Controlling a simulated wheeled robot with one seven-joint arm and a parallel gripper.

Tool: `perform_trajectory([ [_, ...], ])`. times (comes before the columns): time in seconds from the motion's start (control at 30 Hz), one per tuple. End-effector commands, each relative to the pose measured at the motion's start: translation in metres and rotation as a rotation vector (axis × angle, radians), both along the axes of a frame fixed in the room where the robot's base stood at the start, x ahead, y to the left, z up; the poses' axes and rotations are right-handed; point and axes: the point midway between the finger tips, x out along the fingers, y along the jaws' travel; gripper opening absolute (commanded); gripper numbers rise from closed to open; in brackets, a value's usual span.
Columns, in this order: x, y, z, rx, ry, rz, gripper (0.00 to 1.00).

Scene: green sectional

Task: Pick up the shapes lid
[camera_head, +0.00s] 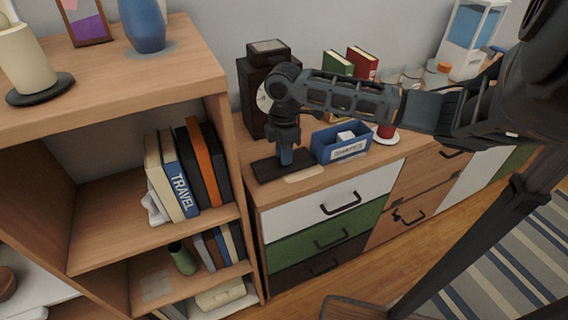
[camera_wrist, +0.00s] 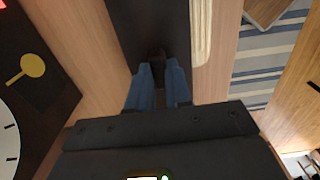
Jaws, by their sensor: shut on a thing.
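The shapes lid appears to be the dark flat rectangular plate (camera_head: 266,171) on the dresser top, left of the blue box. In the wrist view the same dark plate (camera_wrist: 150,22) runs under my gripper, with a small dark knob (camera_wrist: 157,54) on it. My gripper (camera_head: 286,159) points down at the plate, and its blue fingertips (camera_wrist: 158,72) are shut on the knob. I see no clear gap between plate and dresser top. The blue box (camera_head: 328,154) has a white label, too small to read surely, and a pale block inside.
A dark clock (camera_head: 250,92) stands close behind my gripper. A pale flat piece (camera_head: 305,174) lies along the plate's front right. Green and red books (camera_head: 350,66) and jars (camera_head: 411,78) stand farther right. A tall wooden shelf (camera_head: 205,75) rises at the left.

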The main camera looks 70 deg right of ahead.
Motion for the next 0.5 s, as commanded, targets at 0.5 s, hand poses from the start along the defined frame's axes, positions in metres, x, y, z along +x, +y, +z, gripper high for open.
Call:
perform_trajectory([
  [0.5,0.0003,-0.0002,0.0031,-0.001,-0.001,0.0,0.0],
])
